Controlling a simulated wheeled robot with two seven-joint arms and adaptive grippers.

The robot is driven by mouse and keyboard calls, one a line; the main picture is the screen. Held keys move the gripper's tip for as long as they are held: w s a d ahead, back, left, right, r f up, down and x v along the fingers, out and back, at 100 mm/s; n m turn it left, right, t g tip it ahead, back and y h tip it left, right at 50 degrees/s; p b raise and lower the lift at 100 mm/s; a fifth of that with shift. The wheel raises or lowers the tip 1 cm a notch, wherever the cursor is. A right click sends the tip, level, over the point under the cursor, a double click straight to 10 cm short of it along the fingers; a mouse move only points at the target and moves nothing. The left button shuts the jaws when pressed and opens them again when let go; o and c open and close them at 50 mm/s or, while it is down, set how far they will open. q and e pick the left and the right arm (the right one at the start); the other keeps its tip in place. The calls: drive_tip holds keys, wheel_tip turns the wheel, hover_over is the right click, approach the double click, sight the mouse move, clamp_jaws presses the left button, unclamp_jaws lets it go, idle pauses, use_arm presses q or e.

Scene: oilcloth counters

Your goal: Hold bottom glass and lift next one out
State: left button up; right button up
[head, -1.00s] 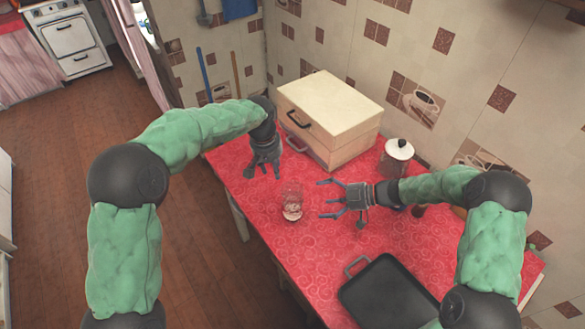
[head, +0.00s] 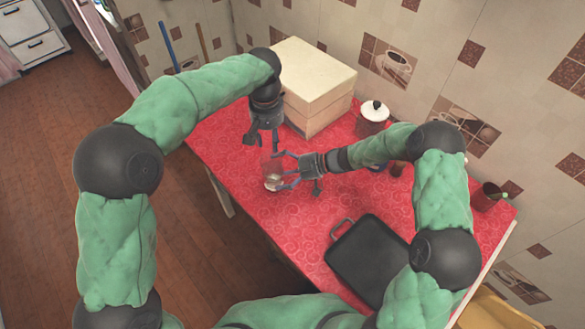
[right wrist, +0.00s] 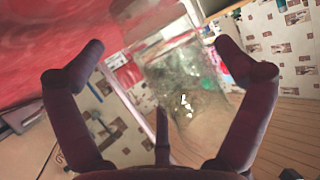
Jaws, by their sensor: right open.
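The clear glasses (head: 271,176) stand upright as a nested stack near the left edge of the red counter. How many there are, and where one rim ends and another begins, cannot be made out. My right gripper (head: 279,171) is open, with its fingers level and reaching to either side of the stack from the right. In the right wrist view the clear glass (right wrist: 185,85) lies between the spread fingers (right wrist: 160,58), with no clear grip on it. My left gripper (head: 263,146) points down just above and behind the stack, fingers apart and empty.
A cream box (head: 312,80) stands behind my left gripper. A lidded jar (head: 372,118) stands to its right. A dark tray (head: 370,258) lies at the front, and a dark cup (head: 489,197) stands at the far right. The red counter (head: 222,148) is bare left of the glasses.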

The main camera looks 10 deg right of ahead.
drive_tip(key=shift+x, duration=1.25)
drive_tip(key=c, duration=1.1)
